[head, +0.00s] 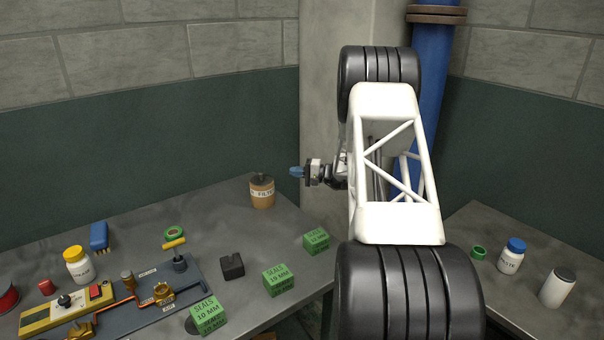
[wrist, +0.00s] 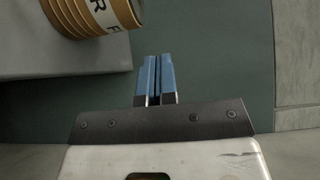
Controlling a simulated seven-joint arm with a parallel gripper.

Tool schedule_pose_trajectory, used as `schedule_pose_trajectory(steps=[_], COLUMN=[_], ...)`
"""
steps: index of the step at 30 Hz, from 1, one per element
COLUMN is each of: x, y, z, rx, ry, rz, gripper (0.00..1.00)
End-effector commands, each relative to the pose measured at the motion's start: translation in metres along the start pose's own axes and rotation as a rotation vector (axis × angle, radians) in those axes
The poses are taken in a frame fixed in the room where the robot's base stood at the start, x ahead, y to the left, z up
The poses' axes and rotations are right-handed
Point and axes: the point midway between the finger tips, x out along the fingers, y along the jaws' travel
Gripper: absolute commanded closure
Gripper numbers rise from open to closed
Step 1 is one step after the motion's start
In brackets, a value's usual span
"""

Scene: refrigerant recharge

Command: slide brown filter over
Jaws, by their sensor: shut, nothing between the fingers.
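The brown filter (head: 262,194) is a tan cylinder with a dark top and a white label. It stands upright near the back right corner of the left table. In the wrist view the filter (wrist: 92,16) shows at the top left, partly cut off by the frame edge. My gripper (head: 294,172) is to the right of the filter and apart from it, around the height of its top in the head view. Its blue fingers (wrist: 154,78) are together and empty, with clear space between them and the filter.
Green seals boxes (head: 316,240) stand along the table's right edge, with a black block (head: 231,265) beside them. A manifold board (head: 150,295), a yellow-capped bottle (head: 78,265) and a blue brush (head: 98,236) are at left. Bare table (head: 200,208) lies left of the filter.

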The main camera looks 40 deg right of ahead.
Motion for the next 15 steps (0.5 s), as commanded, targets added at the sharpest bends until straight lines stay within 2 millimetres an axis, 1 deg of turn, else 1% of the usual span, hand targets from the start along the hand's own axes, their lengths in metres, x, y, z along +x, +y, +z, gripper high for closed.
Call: schedule_pose_trajectory(steps=[1, 11, 15], x=[0.009, 0.06, 0.071], y=[0.0, -0.001, -0.001], z=[0.001, 0.001, 0.014], rx=[0.0, -0.001, 0.0], ry=[-0.002, -0.002, -0.002], rz=[0.0, 0.0, 0.0], gripper=[1.0, 1.0, 1.0])
